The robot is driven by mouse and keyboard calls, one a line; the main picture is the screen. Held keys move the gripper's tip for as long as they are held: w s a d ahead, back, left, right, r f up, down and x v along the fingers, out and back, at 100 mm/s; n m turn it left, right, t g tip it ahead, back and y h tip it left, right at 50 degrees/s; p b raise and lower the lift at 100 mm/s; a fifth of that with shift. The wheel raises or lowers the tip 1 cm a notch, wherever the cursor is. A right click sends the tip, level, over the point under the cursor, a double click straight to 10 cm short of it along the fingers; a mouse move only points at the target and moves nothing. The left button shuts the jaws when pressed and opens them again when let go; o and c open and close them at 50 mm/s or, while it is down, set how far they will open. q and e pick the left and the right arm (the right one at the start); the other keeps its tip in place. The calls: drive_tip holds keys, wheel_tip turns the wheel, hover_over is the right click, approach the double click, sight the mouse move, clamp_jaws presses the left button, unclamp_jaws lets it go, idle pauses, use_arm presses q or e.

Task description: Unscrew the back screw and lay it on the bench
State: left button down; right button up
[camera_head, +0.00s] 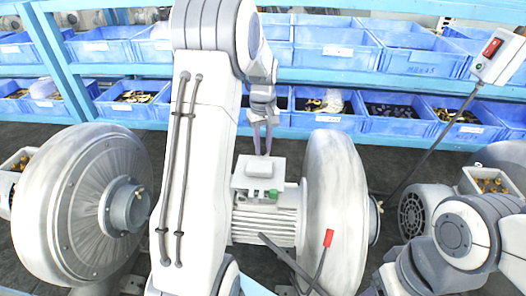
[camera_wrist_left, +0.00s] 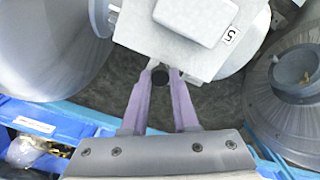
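In the head view this box (camera_head: 258,178) sits on top of the middle blower's motor. My left gripper (camera_head: 263,148) points down just behind the box.
Large round blower housings stand left (camera_head: 85,205) and centre (camera_head: 335,215); a motor (camera_head: 425,205) is at right. A switch box (camera_head: 497,55) hangs upper right. Blue bins (camera_head: 335,50) fill the shelves behind.

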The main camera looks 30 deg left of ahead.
use_arm(q)
drive_tip(key=n, duration=1.3)
drive_tip(key=shift+n, duration=0.4)
drive_tip(key=n, duration=1.1)
drive_tip(key=c, duration=1)
unclamp_jaws()
drive_tip(key=shift+o, duration=0.2)
